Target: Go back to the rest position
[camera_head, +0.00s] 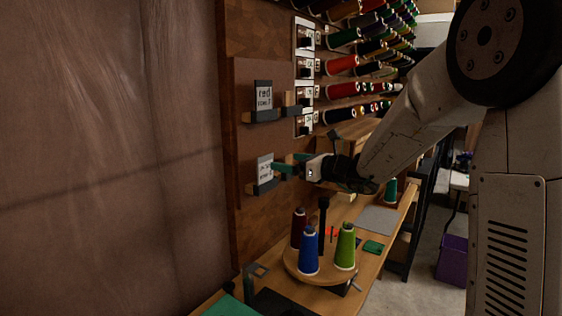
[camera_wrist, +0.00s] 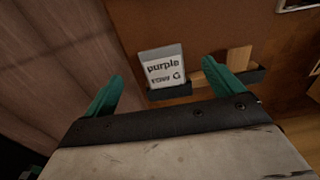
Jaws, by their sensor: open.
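My gripper (camera_head: 286,163) is open, its two green fingers reaching toward the brown wall panel. In the wrist view my gripper (camera_wrist: 162,88) shows its fingers spread wide with nothing between them but the view of the wall. A card reading "purple row G" (camera_wrist: 163,68) stands in a dark holder on the panel, just beyond the fingers. The same card (camera_head: 265,169) shows in the head view close to the left of the fingertips. I cannot tell whether the fingers touch anything.
A second card (camera_head: 263,95) sits in a holder above. Thread cones fill the wall rack, including a red one (camera_head: 341,66). Below my arm, a round wooden stand (camera_head: 322,277) bears a blue cone (camera_head: 309,251), a lime green cone (camera_head: 345,246) and a dark red cone (camera_head: 299,228).

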